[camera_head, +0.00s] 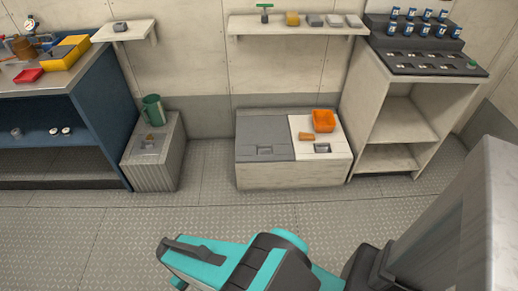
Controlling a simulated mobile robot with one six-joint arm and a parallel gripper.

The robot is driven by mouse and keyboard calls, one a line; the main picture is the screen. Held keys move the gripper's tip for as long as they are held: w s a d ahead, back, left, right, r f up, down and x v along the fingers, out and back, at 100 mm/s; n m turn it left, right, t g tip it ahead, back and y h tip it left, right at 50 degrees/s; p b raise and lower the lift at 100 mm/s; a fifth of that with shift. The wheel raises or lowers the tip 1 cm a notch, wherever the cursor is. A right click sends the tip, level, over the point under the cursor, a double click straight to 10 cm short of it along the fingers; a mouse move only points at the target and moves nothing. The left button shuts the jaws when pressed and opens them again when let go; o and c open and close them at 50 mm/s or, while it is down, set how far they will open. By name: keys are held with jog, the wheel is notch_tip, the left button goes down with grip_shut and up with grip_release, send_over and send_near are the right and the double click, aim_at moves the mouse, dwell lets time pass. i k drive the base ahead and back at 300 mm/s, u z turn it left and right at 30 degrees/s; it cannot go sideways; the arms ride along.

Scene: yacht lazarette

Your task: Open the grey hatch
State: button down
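The grey hatch (264,134) is the left half of the top of a low pale locker (292,175) against the back wall. It lies flat and closed, with a small recessed handle (265,150) near its front edge. My teal and dark arm reaches across the bottom of the view, in front of the locker and apart from it. The fingers of my gripper cannot be clearly made out, so whether it is open or shut does not show.
A white hatch (305,128) beside the grey one carries an orange bin (323,121) and a small orange-brown block (306,137). A grey box with a green jug (153,110) stands left. A pale shelf unit (397,120) stands right. The floor (215,184) before the locker is clear.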

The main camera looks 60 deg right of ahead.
aim_at(260, 138)
jog(key=z, duration=0.25)
jog(key=i, duration=0.65)
jog(key=z, duration=0.65)
jog(key=i, duration=0.45)
jog(key=z, duration=0.2)
